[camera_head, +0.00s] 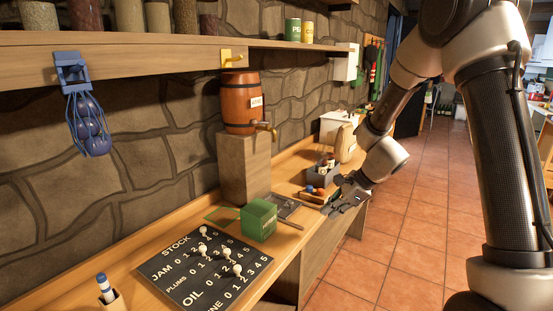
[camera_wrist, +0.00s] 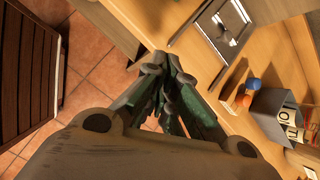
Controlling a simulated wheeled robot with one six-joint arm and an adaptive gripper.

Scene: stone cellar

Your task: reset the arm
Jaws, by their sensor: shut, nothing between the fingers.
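My gripper (camera_head: 342,198) is at the end of my arm, which reaches in from the right. It hangs by the front edge of the wooden counter (camera_head: 215,213), beside a small grey box. In the wrist view my gripper (camera_wrist: 165,70) has its fingers together with nothing between them. Below the fingers I see the counter's edge and the tiled floor (camera_wrist: 90,50).
A green box (camera_head: 258,219), a stock board (camera_head: 205,262) and a barrel (camera_head: 240,103) stand further left. The tiled floor at right is open.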

